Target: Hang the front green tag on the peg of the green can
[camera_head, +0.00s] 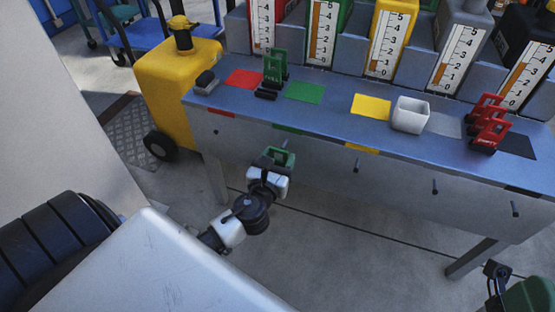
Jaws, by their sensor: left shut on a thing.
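My left gripper (271,163) is in front of the bench's front face, below the green strip (289,130). It is shut on a green tag (284,158), which is partly hidden by the fingers. The held tag is close below the green can's peg (285,143); I cannot tell if they touch. The green can (328,22) stands behind the bench top with a numbered scale on its front. Another green tag (276,66) stands on the bench top between the red and green squares.
The blue-grey bench (330,123) has several pegs along its front face. Red tags (488,125) and a white cup (410,114) stand on top. A yellow wheeled unit (178,85) stands at the left. A green and black object (525,294) is at bottom right.

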